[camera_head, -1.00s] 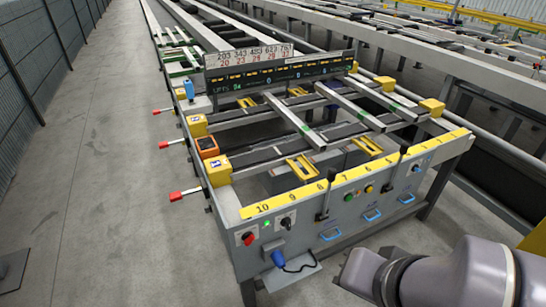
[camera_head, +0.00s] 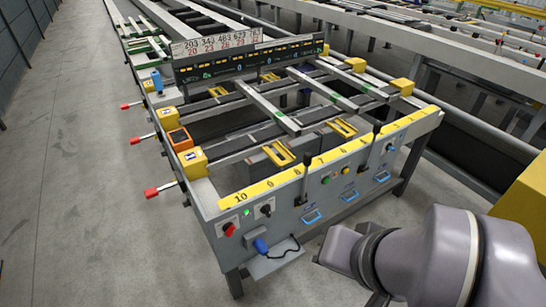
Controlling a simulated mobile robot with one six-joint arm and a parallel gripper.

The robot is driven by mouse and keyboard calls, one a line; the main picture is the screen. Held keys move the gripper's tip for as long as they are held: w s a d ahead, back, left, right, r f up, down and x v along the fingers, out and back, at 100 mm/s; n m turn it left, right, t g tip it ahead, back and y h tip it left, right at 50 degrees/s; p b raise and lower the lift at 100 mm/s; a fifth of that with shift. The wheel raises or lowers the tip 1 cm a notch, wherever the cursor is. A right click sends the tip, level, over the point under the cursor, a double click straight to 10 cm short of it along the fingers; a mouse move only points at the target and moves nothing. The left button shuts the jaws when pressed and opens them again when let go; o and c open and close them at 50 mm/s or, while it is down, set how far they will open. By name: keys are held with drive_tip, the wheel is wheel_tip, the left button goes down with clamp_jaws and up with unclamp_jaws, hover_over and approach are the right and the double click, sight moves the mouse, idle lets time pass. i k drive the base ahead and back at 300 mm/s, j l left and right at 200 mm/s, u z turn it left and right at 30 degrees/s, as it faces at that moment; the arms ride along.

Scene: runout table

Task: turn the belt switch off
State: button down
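The runout table (camera_head: 285,225) has a grey front panel with several controls. At its left end is a red rotary knob (camera_head: 229,229), with a small lit green lamp (camera_head: 246,212) above it. To the right is a black rotary switch (camera_head: 267,209) with a pale plate. Further right are a green button (camera_head: 326,180) and a yellow button (camera_head: 344,170). The labels are too small to read, so I cannot tell which control is the belt switch. My arm's grey links show at the lower right, in front of and apart from the panel. My gripper is not in view.
Blue handles (camera_head: 312,216) stick out of the panel. Red-tipped levers (camera_head: 151,193) project from the table's left side. The concrete floor (camera_head: 70,180) on the left is clear.

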sight(230, 228)
drive_tip(key=j+u, duration=0.7)
drive_tip(key=u, duration=0.2)
